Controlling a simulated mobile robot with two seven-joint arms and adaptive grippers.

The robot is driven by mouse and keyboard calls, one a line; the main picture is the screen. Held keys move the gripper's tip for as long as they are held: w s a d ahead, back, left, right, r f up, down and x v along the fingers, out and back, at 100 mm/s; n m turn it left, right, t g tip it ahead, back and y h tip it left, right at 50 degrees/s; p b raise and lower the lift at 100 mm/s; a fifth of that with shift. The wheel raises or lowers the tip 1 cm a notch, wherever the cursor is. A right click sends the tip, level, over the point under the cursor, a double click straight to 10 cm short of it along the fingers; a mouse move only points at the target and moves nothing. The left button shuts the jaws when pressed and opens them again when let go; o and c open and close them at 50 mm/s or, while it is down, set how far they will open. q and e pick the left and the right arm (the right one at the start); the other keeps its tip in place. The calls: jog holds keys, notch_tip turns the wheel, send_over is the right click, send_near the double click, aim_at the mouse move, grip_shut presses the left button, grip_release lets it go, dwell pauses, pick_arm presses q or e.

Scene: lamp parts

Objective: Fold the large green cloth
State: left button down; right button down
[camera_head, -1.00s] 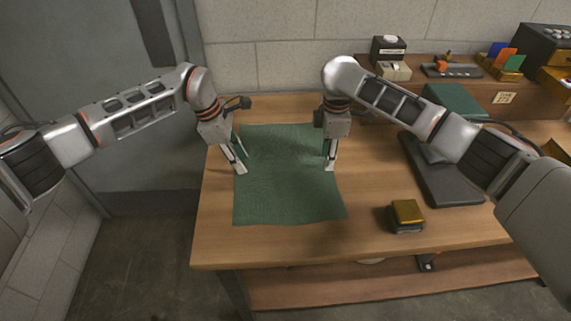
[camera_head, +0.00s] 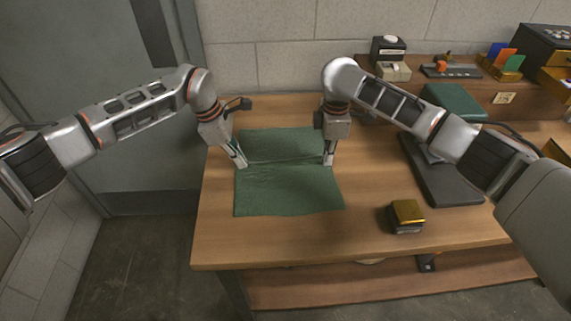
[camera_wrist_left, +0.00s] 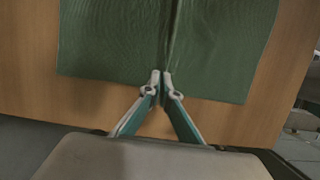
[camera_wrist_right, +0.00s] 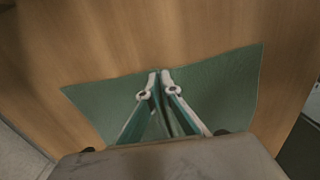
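The large green cloth (camera_head: 288,190) lies on the wooden table, with a raised crease across its middle from left edge to right edge. My left gripper (camera_head: 241,164) is shut on the cloth at the left end of this crease. In the left wrist view the fingertips (camera_wrist_left: 161,76) pinch the cloth (camera_wrist_left: 105,40), with the ridge running away between them. My right gripper (camera_head: 328,162) is shut on the cloth at the right end. In the right wrist view its fingertips (camera_wrist_right: 160,77) are together on the cloth (camera_wrist_right: 225,80). The cloth between the fingers is partly hidden.
A small gold-topped block (camera_head: 407,215) stands on the table right of the cloth. A dark flat case (camera_head: 440,175) lies farther right, under my right arm. A raised shelf (camera_head: 490,95) with boxes stands at the back right. The table front is clear.

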pick_arm(q)
jog(key=shift+s+a, duration=0.1)
dwell(0.8)
